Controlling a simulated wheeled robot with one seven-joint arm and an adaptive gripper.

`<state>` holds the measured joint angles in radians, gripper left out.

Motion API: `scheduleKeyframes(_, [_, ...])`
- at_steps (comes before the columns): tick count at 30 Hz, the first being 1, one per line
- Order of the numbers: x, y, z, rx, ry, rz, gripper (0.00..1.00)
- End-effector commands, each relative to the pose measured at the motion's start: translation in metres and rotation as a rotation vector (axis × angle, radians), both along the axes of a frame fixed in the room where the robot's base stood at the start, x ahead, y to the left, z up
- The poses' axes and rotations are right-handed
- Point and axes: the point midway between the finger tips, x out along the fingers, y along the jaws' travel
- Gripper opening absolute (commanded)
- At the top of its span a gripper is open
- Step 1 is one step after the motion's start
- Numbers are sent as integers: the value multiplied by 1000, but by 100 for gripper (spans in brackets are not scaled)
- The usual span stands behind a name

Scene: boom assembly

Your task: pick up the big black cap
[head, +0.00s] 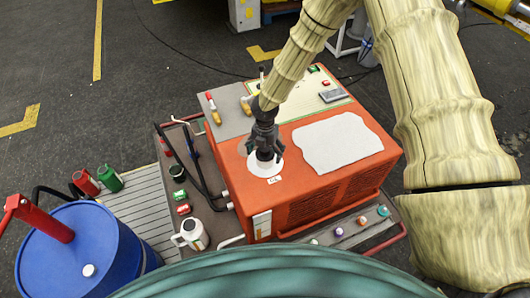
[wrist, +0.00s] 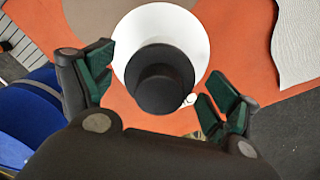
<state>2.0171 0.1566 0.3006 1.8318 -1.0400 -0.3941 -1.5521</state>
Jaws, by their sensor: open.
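The big black cap (wrist: 163,78) is a round, stepped black piece on a white disc (wrist: 190,28) on the orange top of a machine. In the head view the white disc (head: 262,170) shows below my gripper, and the cap is mostly hidden by the dark fingers. My gripper (head: 265,150) points down over the disc. In the wrist view its green-padded fingers stand open (wrist: 160,92), one on each side of the cap, with gaps between pads and cap. I cannot tell exactly how high the fingertips are above the top.
The orange machine (head: 300,195) has a white irregular patch (head: 338,143) right of the disc and a grey panel with tools (head: 222,115) behind. A blue barrel (head: 85,255), red and green cans (head: 110,178) and a white jug (head: 193,234) stand to the left.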

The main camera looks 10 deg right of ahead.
Motion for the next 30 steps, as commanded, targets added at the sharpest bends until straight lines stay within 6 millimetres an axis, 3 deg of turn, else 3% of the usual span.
scheduleKeyframes(1, [0,0,0,0,0,0,83])
scheduleKeyframes(9, [0,0,0,0,0,0,36])
scheduleKeyframes(20, [0,0,2,0,0,0,36])
scheduleKeyframes(30, [1,0,27,0,-2,-1,36])
